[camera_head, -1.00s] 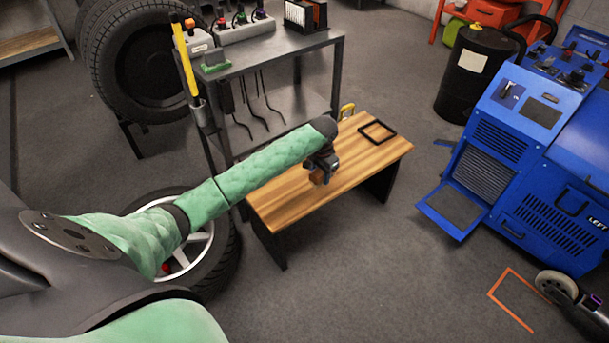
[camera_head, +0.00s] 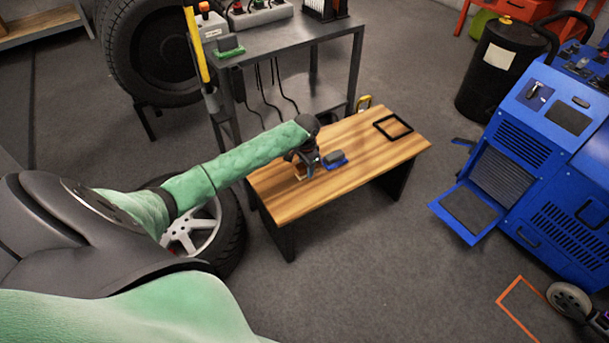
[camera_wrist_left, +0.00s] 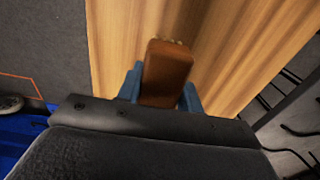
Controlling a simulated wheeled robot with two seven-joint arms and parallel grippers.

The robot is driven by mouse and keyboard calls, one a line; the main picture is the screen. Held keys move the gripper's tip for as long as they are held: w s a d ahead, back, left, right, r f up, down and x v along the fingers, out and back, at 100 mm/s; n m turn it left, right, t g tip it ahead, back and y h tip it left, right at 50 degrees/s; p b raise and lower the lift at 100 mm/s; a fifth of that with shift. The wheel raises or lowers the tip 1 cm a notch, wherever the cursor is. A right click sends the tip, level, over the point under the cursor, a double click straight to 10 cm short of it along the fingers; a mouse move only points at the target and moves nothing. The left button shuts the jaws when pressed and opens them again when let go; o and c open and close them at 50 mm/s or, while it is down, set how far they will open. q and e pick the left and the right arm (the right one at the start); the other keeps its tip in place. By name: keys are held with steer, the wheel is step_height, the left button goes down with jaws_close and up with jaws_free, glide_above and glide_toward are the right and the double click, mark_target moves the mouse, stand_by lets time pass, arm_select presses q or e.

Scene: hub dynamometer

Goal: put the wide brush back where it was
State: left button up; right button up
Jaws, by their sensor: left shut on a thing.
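The wide brush (camera_wrist_left: 166,75) shows in the left wrist view as a brown block with a pale tip. It also shows in the head view as a small brown patch (camera_head: 301,173). My left gripper (camera_head: 303,170) is shut on it, with blue fingertips on both sides in the wrist view (camera_wrist_left: 162,92). It is over the left-middle part of the wooden bench (camera_head: 284,204). I cannot tell whether the brush touches the bench top. My right gripper is not in view.
A thin black rectangular frame (camera_head: 393,127) lies at the bench's far right. A grey cart (camera_head: 285,38) stands behind, a blue machine (camera_head: 530,150) to the right. The bench's right part is mostly clear.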

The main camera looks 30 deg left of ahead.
mark_target(304, 181)
arm_select(q)
steer(key=shift+s+a+f, duration=0.1)
steer(key=shift+a+f, duration=0.2)
steer(key=shift+a, duration=0.05)
steer(key=shift+f, duration=1.85)
steer(key=o, duration=0.9)
steer(key=shift+f, duration=0.15)
